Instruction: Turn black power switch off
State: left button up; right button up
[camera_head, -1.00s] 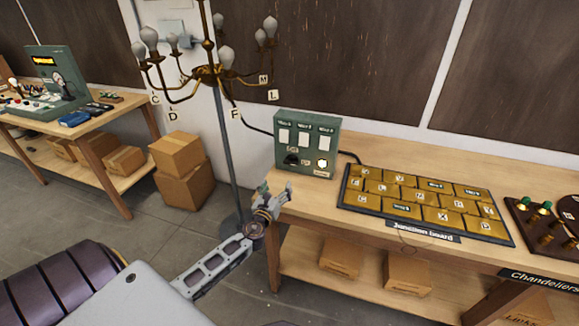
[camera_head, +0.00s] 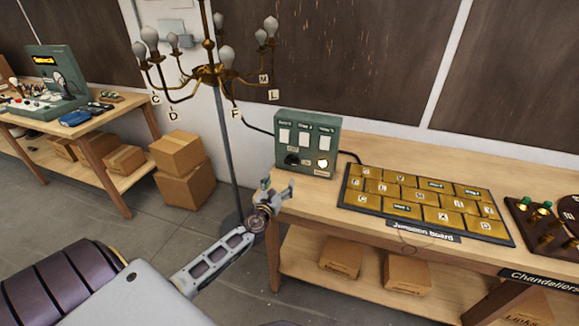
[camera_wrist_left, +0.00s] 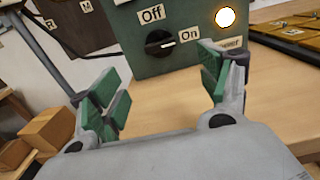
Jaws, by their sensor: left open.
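The black power switch (camera_wrist_left: 160,44) is a round knob on the front of a green control box (camera_head: 307,125) on the bench. In the left wrist view its white mark points toward the "On" label (camera_wrist_left: 189,35); the "Off" label (camera_wrist_left: 152,14) is above it. A round lamp (camera_wrist_left: 225,18) beside it glows. The switch also shows in the head view (camera_head: 292,159). My left gripper (camera_head: 276,188) is open and empty, in front of and below the box, apart from the knob. In the left wrist view its green-padded fingers (camera_wrist_left: 160,85) stand either side below the knob. My right gripper is not seen.
A junction board (camera_head: 362,212) with gold tiles lies right of the box. A brass chandelier (camera_head: 207,75) stands behind on a pole. Cardboard boxes (camera_head: 184,187) stack on the floor at left. The bench top in front of the box is clear.

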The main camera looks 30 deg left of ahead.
aim_at(290, 164)
pick_arm(q)
jog(key=shift+b+x, duration=0.5)
jog(key=shift+x, duration=5.6)
jog(key=c, duration=1)
